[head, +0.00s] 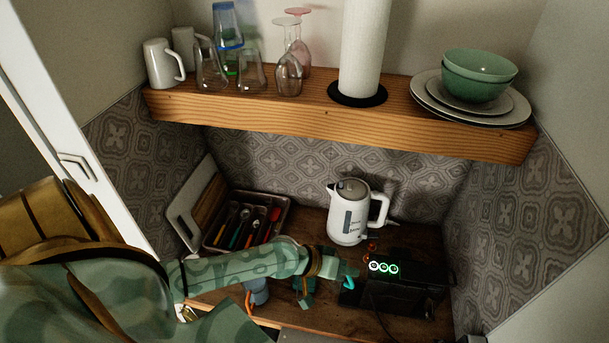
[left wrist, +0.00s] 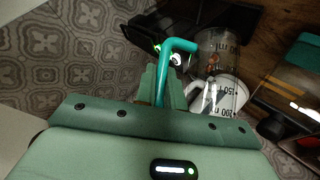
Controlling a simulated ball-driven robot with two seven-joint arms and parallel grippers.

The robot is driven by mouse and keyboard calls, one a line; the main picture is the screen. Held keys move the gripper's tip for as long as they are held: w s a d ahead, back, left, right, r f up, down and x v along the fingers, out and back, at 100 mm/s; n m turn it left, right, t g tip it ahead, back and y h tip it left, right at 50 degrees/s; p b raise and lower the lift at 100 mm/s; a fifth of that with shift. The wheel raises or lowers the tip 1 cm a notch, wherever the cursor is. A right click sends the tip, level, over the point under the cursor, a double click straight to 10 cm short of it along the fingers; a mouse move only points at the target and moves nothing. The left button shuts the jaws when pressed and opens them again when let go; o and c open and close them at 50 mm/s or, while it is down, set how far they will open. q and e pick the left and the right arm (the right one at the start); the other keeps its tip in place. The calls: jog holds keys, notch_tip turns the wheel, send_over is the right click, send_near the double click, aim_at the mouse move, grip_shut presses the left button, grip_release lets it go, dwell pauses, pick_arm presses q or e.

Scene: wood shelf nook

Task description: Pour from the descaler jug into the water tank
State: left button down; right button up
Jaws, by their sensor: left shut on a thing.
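My left gripper (left wrist: 168,88) is shut on the teal bent handle (left wrist: 180,45) of a clear jug (left wrist: 228,92) with black volume marks. In the left wrist view the jug is just right of the fingers and looks tilted; its liquid level is unclear. In the head view my left gripper (head: 335,272) is beside a black machine (head: 410,288) with three lit green buttons, and mostly hides the jug. A clear box with a teal top (left wrist: 298,82) stands at the right of the left wrist view; I cannot tell if it is the water tank. My right gripper is not seen.
A white kettle (head: 348,215) stands behind my left gripper. A cutlery tray (head: 218,240) and boards (head: 200,200) are at the back left. A wooden shelf (head: 290,125) with mugs, glasses, paper roll and bowls overhangs. Patterned walls close the nook.

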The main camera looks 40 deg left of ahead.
pick_arm(q)
jog(key=shift+s+d+f+b, duration=0.1)
jog(key=shift+d+f+b, duration=0.2)
jog(key=shift+b, duration=0.2)
jog(key=s+d+f+m+y+b, duration=0.2)
jog(key=d+f+m+y, duration=0.2)
jog(key=f, duration=0.3)
jog(key=shift+d+f+t+y, duration=0.25)
jog(key=shift+d+t+y, duration=0.1)
jog(key=shift+y, duration=0.35)
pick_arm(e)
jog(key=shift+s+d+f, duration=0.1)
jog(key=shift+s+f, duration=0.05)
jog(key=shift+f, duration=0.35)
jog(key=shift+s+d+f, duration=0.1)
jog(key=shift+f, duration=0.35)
